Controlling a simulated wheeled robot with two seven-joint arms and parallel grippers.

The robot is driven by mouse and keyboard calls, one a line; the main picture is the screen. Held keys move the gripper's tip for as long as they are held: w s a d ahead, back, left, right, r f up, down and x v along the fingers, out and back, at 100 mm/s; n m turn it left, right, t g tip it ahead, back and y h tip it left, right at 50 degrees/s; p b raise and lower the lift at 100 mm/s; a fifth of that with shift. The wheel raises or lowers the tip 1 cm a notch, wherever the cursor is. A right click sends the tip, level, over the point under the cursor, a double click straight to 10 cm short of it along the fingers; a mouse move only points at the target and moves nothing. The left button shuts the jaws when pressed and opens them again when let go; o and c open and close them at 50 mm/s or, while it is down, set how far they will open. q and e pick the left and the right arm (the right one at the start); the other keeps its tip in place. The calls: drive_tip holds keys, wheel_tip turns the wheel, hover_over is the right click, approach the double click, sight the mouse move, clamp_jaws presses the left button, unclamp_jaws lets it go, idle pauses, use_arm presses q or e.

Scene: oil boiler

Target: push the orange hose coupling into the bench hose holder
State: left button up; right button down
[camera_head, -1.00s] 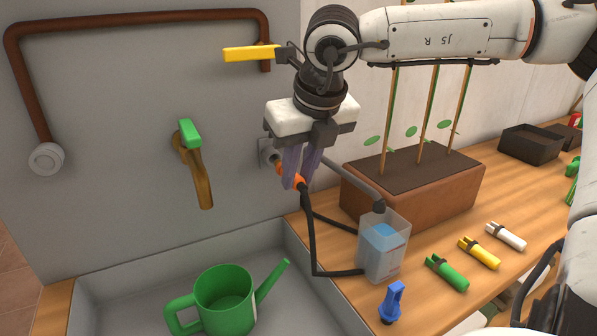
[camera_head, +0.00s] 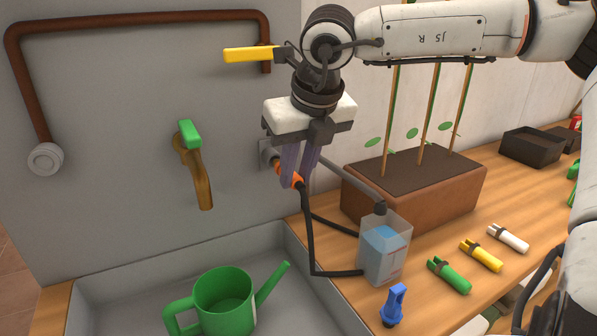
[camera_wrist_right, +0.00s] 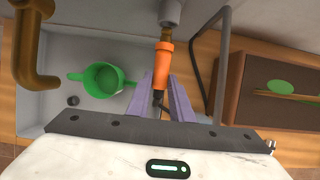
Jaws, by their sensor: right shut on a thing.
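The orange hose coupling (camera_head: 287,174) is on the end of a black hose (camera_head: 310,235). It also shows in the right wrist view (camera_wrist_right: 162,65), in line with a brass tip and a grey fitting (camera_wrist_right: 170,12). My right gripper (camera_head: 293,181) is shut on the coupling, its purple fingers on either side. The grey wall holder (camera_head: 266,152) is just left of the coupling in the head view; the coupling's front end is at or close to it, and I cannot tell how deep it sits. My left gripper is not in view.
A clear bottle with blue liquid (camera_head: 385,250) stands on the wooden bench by a planter box (camera_head: 440,190). A green watering can (camera_head: 224,300) sits in the grey sink (camera_head: 130,265). A brass tap (camera_head: 198,175) is on the wall left of the gripper.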

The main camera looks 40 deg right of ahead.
drive_tip(key=shift+w+d, duration=0.25)
drive_tip(key=shift+w, duration=0.5)
drive_tip(key=shift+w+d, duration=0.25)
drive_tip(key=shift+w, duration=0.5)
drive_tip(key=c, duration=1.5)
unclamp_jaws()
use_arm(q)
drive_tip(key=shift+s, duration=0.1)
use_arm(e)
drive_tip(key=v, duration=0.3)
drive_tip(key=shift+r, duration=0.2)
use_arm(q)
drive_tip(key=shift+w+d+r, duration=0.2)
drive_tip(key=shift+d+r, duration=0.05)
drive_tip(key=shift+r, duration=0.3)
use_arm(e)
drive_tip(key=v, duration=0.7)
drive_tip(key=shift+s+a, duration=0.1)
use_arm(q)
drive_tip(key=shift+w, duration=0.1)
use_arm(e)
drive_tip(key=shift+f, duration=0.1)
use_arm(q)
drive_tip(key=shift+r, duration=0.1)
